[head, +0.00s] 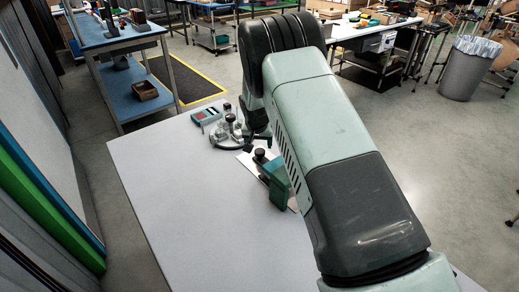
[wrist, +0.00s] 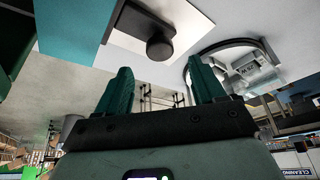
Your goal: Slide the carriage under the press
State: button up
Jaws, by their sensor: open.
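The carriage (wrist: 135,22) is a dark plate with a round black knob (wrist: 158,47); in the head view the knob (head: 261,155) stands on a pale base plate (head: 246,160). The green press (head: 277,188) stands beside it, partly hidden by my arm; its teal body also shows at the left of the wrist view (wrist: 75,30). The carriage appears beside the press, not beneath it. My gripper (wrist: 159,66) is open, with two teal fingers apart and nothing between them. The knob appears beyond the fingertips, apart from them. My arm hides much of the gripper in the head view.
A dark-rimmed tray (head: 222,143) with metal and clear items stands behind the carriage. A red and green device (head: 207,114) lies near the table's far edge. The white table (head: 185,215) is clear at left and front. A blue bench (head: 115,38) stands beyond.

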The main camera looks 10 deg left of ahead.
aim_at(260, 151)
jog(key=shift+x, duration=2.75)
grip_shut()
jog(key=shift+d, duration=0.1)
